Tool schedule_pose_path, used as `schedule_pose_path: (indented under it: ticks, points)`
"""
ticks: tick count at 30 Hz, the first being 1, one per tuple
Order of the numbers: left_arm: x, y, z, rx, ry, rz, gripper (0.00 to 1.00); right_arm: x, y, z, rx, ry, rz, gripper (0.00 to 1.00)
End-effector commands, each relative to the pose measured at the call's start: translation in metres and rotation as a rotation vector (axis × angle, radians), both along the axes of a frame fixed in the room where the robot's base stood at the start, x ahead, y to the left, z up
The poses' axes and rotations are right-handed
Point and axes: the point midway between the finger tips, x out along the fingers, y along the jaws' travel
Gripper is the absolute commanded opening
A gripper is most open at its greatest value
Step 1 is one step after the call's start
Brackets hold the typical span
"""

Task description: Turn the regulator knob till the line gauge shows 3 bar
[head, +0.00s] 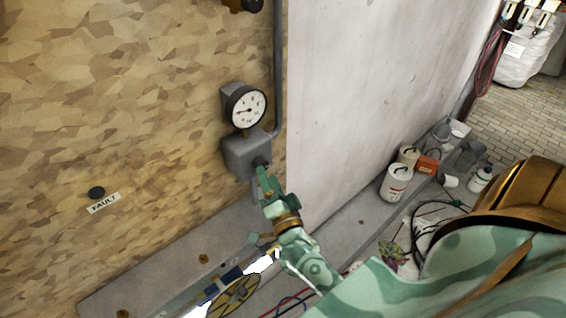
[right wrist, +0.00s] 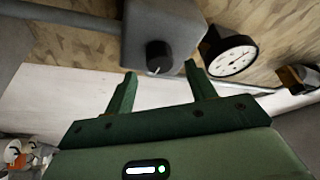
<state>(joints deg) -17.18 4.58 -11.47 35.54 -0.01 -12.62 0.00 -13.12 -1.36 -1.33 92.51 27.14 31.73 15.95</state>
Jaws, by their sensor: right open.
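The line gauge (head: 247,106) is a round white dial with a black rim on the wall panel; it also shows in the right wrist view (right wrist: 233,58). Its figures are too small to read. Below it is a grey regulator box (head: 243,152) with a black knob (right wrist: 158,56) on its front. My right gripper (right wrist: 161,72) is open, its two green fingers pointing at the box. The knob appears between the fingertips and a little beyond them, with a gap on either side. In the head view my right gripper (head: 262,172) partly covers the knob. My left gripper is not in view.
A grey pipe (head: 277,70) runs up beside the gauge. A FAULT label (head: 104,203) sits under a black button (head: 96,192). White cans (head: 395,183), an orange box (head: 428,164) and cables lie along the pale wall at right.

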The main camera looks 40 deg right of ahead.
Motion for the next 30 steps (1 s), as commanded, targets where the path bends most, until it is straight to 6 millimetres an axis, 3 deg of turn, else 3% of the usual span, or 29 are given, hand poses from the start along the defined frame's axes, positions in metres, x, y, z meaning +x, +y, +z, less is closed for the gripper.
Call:
schedule_pose_path:
  ticks: [6,13,19,30]
  points:
    - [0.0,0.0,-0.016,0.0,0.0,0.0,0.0,-0.059,0.016,-0.017,0.001,0.005,0.001,0.55]
    - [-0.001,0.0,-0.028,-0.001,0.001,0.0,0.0,-0.106,0.028,-0.025,0.001,0.004,0.0,0.55]
    - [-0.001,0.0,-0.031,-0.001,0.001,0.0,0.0,-0.122,0.033,-0.027,0.001,0.001,0.0,0.55]
    - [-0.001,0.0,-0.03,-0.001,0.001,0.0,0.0,-0.123,0.033,-0.026,0.001,0.001,0.0,0.55]
